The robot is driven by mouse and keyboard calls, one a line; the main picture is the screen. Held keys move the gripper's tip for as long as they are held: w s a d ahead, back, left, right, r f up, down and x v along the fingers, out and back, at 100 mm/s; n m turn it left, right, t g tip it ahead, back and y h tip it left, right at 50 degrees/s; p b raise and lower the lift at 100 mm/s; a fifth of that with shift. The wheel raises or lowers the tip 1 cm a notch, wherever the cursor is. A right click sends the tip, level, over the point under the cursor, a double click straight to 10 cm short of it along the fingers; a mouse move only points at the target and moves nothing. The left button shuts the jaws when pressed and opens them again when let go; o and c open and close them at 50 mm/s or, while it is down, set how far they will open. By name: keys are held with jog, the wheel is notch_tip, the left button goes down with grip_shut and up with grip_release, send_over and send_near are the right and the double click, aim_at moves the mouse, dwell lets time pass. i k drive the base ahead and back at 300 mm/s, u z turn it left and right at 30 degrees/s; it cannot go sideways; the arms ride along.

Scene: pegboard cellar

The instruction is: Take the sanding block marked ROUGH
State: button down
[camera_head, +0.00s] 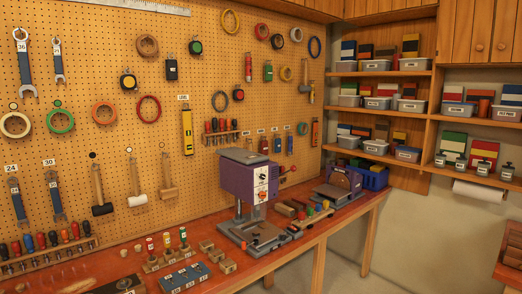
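I cannot pick out a sanding block that reads ROUGH; the small markings on the bench are too small to read. A few small brown blocks, one of them here (227,266), sit in a slanting row on the red-brown workbench (330,232), left of the drill press. Other brown blocks (284,211) lie between the drill press and the sander. A dark item with a pale label (125,285) is at the bottom left edge, partly cut off. My gripper is not in view.
A purple drill press (250,185) stands mid-bench, with a disc sander (340,186) and blue crate (370,177) beyond. A blue holder (185,279) and a rack with coloured-handled tools (168,258) stand in front. Tools hang on the pegboard (75,85). Shelves (385,73) hold labelled bins.

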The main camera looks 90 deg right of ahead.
aim_at(263, 145)
jog(key=u, duration=0.2)
jog(key=k, duration=0.1)
jog(key=z, duration=3.15)
jog(key=i, duration=0.6)
jog(key=z, duration=0.05)
jog(key=k, duration=0.3)
